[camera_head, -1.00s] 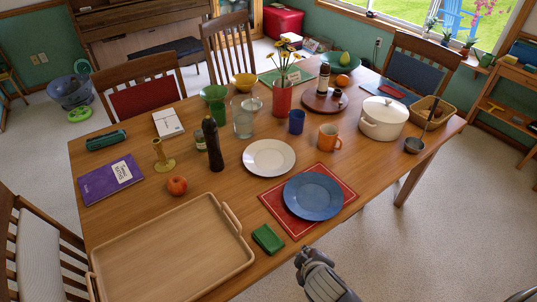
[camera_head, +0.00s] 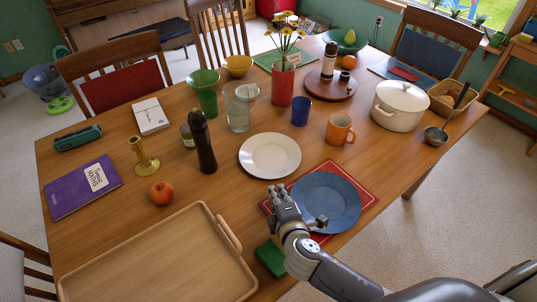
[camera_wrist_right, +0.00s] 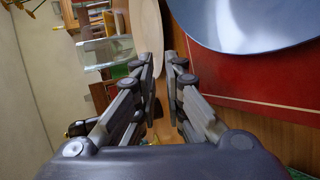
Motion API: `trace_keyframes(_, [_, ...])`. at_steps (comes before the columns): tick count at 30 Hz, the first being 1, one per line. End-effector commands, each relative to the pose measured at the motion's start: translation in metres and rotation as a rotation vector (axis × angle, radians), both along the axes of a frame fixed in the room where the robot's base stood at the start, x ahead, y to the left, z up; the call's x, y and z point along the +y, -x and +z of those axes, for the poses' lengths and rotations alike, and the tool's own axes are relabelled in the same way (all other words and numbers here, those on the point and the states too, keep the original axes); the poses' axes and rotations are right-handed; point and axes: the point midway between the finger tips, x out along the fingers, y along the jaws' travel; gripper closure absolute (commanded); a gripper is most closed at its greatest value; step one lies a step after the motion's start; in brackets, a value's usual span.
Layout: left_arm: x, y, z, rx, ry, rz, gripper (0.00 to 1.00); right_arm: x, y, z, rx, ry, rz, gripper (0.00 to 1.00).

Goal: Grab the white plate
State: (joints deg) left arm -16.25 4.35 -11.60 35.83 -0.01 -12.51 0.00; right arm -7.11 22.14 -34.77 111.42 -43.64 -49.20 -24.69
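The white plate (camera_head: 270,155) lies flat on the wooden table, empty. In the right wrist view, a pale rounded edge, likely the white plate (camera_wrist_right: 150,25), shows beyond the fingertips. My right gripper (camera_head: 279,191) is just on the near side of the white plate, by the left edge of the blue plate (camera_head: 326,203). In the right wrist view its fingers (camera_wrist_right: 163,62) stand apart with nothing between them, so it is open and empty. My left gripper is not in view.
The blue plate lies on a red mat (camera_head: 366,195) right of my gripper. A green block (camera_head: 270,257) and wooden tray (camera_head: 160,250) are near. A dark bottle (camera_head: 203,142), glass pitcher (camera_head: 238,108), blue cup (camera_head: 300,111) and orange mug (camera_head: 339,128) stand around the white plate.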

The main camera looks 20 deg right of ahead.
Motion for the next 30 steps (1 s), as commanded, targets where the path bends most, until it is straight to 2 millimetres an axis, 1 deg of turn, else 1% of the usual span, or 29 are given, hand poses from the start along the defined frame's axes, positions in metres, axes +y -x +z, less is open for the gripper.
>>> trace_keyframes(1, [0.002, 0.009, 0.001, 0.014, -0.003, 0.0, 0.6, -0.001, -0.008, -0.001, -0.002, 0.002, -0.001, 0.89])
trace_keyframes(3, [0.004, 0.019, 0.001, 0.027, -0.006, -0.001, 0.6, -0.002, -0.018, -0.005, -0.002, 0.001, -0.001, 0.89])
trace_keyframes(6, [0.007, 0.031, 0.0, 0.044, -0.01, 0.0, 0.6, -0.002, -0.03, -0.011, -0.001, 0.0, -0.001, 0.89])
trace_keyframes(9, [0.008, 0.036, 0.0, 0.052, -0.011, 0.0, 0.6, -0.003, -0.038, -0.014, -0.001, -0.002, -0.001, 0.89])
trace_keyframes(14, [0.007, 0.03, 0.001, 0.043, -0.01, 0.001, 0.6, -0.003, -0.044, -0.017, 0.0, -0.002, -0.001, 0.89])
trace_keyframes(18, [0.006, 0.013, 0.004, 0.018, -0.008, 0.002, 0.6, -0.005, -0.057, -0.022, 0.0, -0.001, -0.001, 0.89])
trace_keyframes(21, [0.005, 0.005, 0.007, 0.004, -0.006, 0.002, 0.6, -0.006, -0.068, -0.028, 0.0, 0.0, -0.002, 0.89])
trace_keyframes(25, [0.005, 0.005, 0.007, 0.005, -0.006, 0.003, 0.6, -0.007, -0.081, -0.034, 0.0, -0.001, -0.002, 0.89])
trace_keyframes(30, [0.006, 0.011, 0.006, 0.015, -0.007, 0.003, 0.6, -0.007, -0.088, -0.038, 0.002, -0.002, -0.001, 0.89])
